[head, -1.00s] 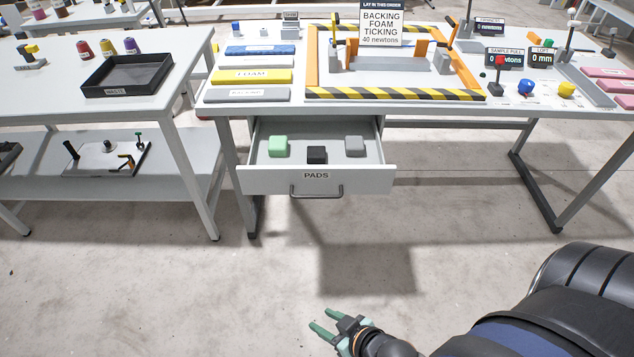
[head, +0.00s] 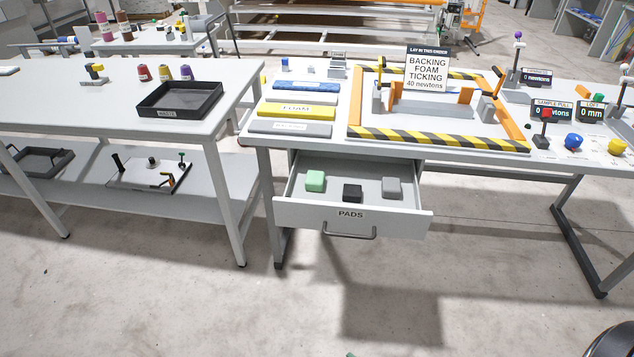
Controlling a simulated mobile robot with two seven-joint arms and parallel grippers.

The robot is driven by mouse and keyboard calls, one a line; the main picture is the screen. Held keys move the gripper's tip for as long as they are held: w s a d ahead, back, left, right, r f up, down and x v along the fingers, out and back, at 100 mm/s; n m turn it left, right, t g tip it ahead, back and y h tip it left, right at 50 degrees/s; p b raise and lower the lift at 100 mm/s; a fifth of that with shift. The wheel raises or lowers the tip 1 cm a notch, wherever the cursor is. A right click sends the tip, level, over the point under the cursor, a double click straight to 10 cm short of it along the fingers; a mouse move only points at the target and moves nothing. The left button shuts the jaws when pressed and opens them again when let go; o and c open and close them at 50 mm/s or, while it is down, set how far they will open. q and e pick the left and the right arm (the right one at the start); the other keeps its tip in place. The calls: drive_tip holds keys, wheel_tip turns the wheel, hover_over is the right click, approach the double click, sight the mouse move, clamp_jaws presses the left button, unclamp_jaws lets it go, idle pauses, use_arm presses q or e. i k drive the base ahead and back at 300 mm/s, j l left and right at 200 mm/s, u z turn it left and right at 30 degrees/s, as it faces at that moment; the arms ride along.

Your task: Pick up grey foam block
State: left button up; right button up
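The grey foam block (head: 391,187) lies in the right part of the open drawer (head: 424,222) labelled PADS. The blocks are apart from each other. Only a small green fingertip of my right gripper (head: 350,354) shows at the bottom edge, well below the drawer and away from the blocks. Its opening is out of sight. My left gripper is not in view.
The drawer hangs under a table (head: 275,139) with coloured bars, a striped frame (head: 440,140) and a sign. A side table (head: 80,115) with spools and a black tray (head: 180,99) stands left.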

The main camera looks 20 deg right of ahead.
sight(391, 188)
drive_tip(key=z, duration=1.25)
drive_tip(key=i+j+u, duration=0.15)
drive_tip(key=i, duration=0.2)
